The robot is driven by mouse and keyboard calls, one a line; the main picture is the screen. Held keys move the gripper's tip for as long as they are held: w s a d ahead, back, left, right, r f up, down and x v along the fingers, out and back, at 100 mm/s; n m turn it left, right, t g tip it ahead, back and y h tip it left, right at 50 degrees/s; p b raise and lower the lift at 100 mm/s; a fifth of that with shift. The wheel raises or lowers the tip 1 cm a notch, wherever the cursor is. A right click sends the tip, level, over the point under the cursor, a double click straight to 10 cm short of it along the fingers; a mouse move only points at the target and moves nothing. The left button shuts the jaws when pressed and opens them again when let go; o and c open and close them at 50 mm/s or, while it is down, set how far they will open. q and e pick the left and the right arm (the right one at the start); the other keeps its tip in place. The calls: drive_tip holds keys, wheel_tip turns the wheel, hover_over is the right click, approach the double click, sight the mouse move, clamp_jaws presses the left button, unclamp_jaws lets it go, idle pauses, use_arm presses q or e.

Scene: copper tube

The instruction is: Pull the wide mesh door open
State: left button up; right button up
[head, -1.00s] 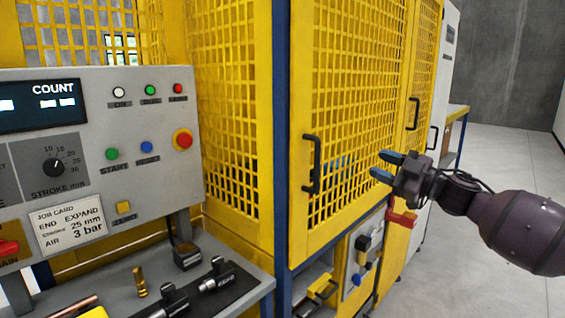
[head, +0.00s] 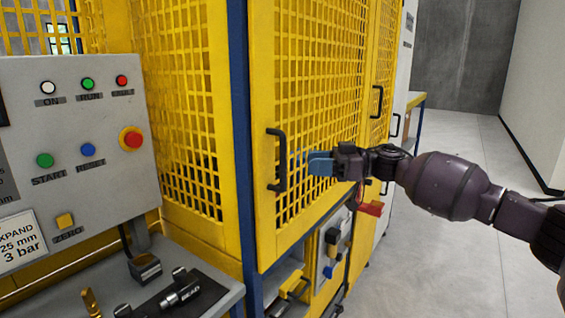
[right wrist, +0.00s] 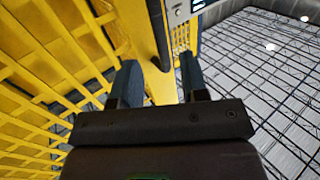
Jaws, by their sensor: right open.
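The wide yellow mesh door (head: 312,92) stands shut in its frame beside a dark blue post. Its black bar handle (head: 282,160) is upright near the door's left edge. My right gripper (head: 316,163), with blue fingers, is in front of the mesh just right of the handle, pointing toward it. It is open and does not hold the handle; a small gap shows between them. In the right wrist view, the two fingers (right wrist: 160,72) are apart, with yellow framework beyond them. My left gripper is not in view.
A control panel (head: 75,130) with coloured buttons stands at left above a grey bench (head: 215,297) with tools. A second mesh door with a black handle (head: 377,101) is farther right. A red part (head: 370,208) sits below my right arm. Grey floor (head: 440,250) at right is clear.

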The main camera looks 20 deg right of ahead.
hover_over(283, 188)
drive_tip(key=shift+w+d, duration=0.1)
drive_tip(key=shift+w, duration=0.3)
drive_tip(key=shift+c, duration=0.2)
clamp_jaws()
